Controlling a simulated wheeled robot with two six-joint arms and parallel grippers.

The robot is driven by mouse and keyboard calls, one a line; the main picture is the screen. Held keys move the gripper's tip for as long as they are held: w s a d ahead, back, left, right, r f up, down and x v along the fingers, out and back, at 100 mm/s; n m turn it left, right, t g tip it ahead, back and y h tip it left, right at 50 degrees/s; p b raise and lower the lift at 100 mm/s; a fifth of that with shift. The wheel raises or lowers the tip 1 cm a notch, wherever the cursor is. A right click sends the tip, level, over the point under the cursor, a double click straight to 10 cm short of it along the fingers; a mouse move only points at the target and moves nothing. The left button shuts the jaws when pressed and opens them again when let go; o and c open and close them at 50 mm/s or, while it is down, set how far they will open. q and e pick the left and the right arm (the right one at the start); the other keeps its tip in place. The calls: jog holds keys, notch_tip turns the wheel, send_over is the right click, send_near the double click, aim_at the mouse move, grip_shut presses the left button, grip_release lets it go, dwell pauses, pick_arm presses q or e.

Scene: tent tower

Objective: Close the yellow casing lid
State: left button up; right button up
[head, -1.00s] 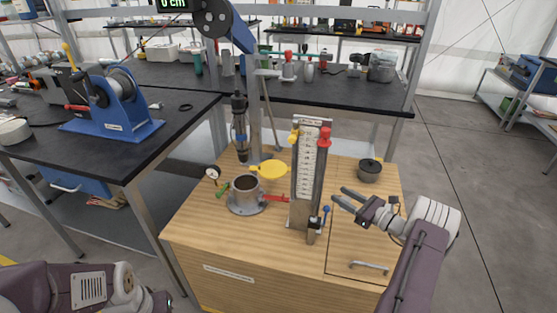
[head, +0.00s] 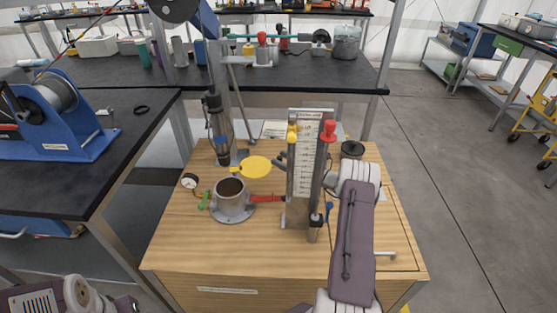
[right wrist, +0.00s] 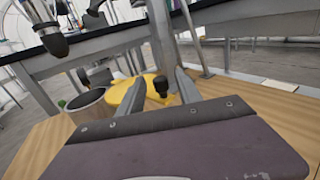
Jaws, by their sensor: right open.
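The yellow lid (head: 250,167) stands open, tilted up at the back of the grey cylindrical casing (head: 232,207), whose dark mouth is uncovered. In the right wrist view the lid (right wrist: 126,96) shows just beyond and between my open fingers, with the casing (right wrist: 88,104) to its left. My right gripper (head: 280,160) is open and empty, just right of the lid, partly hidden behind the gauge stand. The right wrist view shows both fingers apart (right wrist: 140,82); whether they touch the lid is unclear. Only a part of my left arm shows at the bottom left; its gripper is out of view.
The upright gauge stand (head: 305,165) with yellow and red knobs stands between my right forearm and the casing. A red handle (head: 267,199), a green handle (head: 204,200) and a round dial (head: 190,181) surround the casing. The wooden front is clear.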

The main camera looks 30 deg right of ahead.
pick_arm(q)
jog(key=shift+f, duration=0.15)
pick_arm(e)
jog(key=shift+x, duration=0.75)
jog(key=shift+c, duration=0.2)
grip_shut()
dwell(0.5)
